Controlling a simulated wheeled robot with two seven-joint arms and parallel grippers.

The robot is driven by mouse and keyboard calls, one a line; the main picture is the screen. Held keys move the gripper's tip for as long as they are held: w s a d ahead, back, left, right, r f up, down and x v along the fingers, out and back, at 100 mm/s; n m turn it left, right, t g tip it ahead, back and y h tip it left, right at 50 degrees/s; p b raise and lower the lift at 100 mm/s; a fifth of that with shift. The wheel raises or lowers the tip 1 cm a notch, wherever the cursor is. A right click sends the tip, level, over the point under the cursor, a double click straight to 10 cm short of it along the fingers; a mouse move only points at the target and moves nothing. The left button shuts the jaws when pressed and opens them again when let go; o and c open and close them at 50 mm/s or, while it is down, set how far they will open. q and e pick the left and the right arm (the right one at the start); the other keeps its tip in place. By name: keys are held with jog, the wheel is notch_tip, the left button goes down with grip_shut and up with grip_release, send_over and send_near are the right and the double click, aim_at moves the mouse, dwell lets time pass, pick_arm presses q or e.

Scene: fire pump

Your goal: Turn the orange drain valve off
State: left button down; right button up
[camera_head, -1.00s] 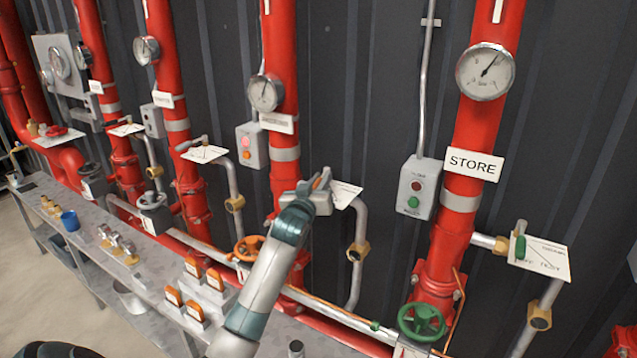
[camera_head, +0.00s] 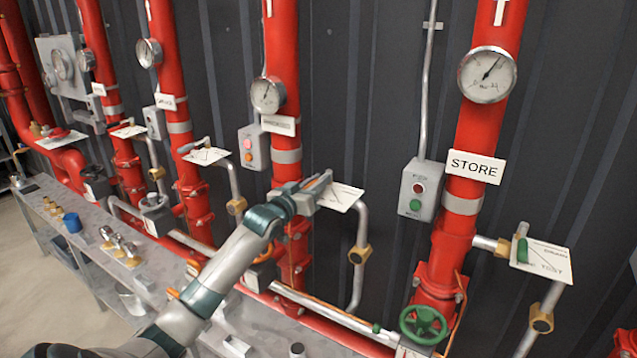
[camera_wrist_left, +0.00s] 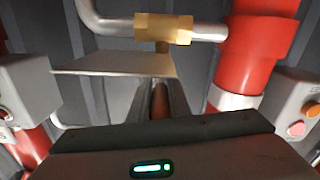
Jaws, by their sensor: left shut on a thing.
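The orange drain valve's lever (camera_head: 318,182) shows as a thin orange strip between the fingers of my left gripper (camera_head: 316,186), beside a white label plate (camera_head: 340,196) on the orange-marked red pipe. The gripper is shut on this lever. In the left wrist view, the two dark fingers (camera_wrist_left: 158,101) close around a narrow brownish lever, below the brass valve body (camera_wrist_left: 162,28). Most of the lever is hidden by the fingers. My right gripper is not in view.
A control box with lit buttons (camera_head: 254,147) is left of the gripper. The STORE pipe (camera_head: 490,130), with a green lever (camera_head: 522,250) and green handwheel (camera_head: 423,323), stands to the right. A metal bench (camera_head: 90,236) with small fittings runs along the left.

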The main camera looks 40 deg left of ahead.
pick_arm(q)
jog(key=shift+r, duration=0.15)
jog(key=c, duration=1.9)
grip_release()
jog(key=shift+o, duration=1.3)
jog(key=shift+w+a, duration=0.1)
jog(key=shift+s+f+b, duration=0.3)
jog(key=shift+s+b, duration=0.1)
jog(key=shift+s, duration=0.5)
jog(key=s+d+b, duration=0.1)
jog(key=s+b, duration=0.4)
jog(key=s, duration=1)
jog(key=shift+s+d+r, duration=0.15)
jog(key=shift+s+d, duration=0.15)
jog(key=shift+d, duration=0.05)
